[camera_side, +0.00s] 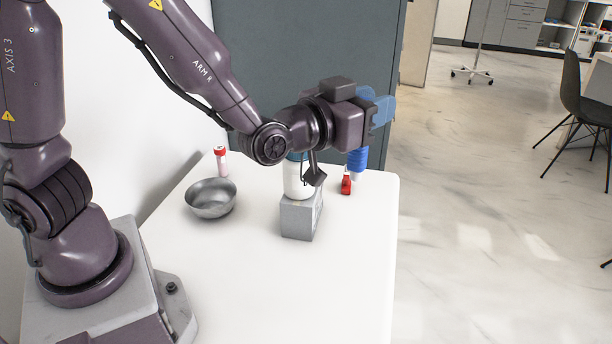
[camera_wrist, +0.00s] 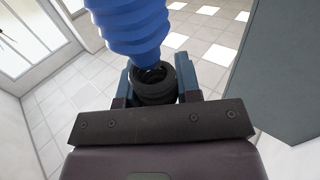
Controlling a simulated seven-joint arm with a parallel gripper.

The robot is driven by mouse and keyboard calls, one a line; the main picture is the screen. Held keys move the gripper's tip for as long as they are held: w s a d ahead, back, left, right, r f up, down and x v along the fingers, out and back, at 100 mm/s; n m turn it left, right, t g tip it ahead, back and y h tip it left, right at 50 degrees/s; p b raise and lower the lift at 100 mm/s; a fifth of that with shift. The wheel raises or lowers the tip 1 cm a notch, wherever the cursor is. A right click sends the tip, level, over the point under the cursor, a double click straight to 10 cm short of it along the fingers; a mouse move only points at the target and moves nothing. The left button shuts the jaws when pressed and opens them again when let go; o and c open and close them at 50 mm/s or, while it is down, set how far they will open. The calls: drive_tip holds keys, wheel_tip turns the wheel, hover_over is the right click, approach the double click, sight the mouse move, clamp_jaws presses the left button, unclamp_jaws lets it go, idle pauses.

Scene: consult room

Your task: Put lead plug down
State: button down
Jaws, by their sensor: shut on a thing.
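My gripper (camera_side: 380,106) is at the end of the arm, above the table's right side. In the wrist view its two blue fingers (camera_wrist: 158,82) are shut on a black, round, ribbed piece with a hollow end, which I take to be the lead plug (camera_wrist: 153,90). I cannot make the plug out clearly in the side view. A blue ribbed piece (camera_side: 358,160) shows just below the gripper and fills the top of the wrist view (camera_wrist: 130,28). I cannot tell whether it is joined to the plug.
On the white table (camera_side: 270,290) stand a grey block (camera_side: 298,220), a white bottle (camera_side: 293,182), a metal bowl (camera_side: 210,199), a red-capped tube (camera_side: 221,163) and a small red bottle (camera_side: 346,184). The front of the table is clear. A grey-green cabinet (camera_side: 300,45) stands behind.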

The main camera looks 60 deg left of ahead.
drive_tip(key=s+a+n+y, duration=0.1)
drive_tip(key=a+n+y, duration=0.25)
drive_tip(key=a, duration=2.45)
wheel_tip(320, 180, down, 10)
drive_tip(key=w+a+f, duration=0.6)
drive_tip(key=w+f, duration=0.6)
drive_tip(key=f, duration=0.1)
drive_tip(key=shift+w+a+f+m+g, duration=0.2)
drive_tip(key=shift+m+g, duration=0.2)
drive_tip(key=shift+m, duration=0.05)
drive_tip(key=shift+y, duration=0.25)
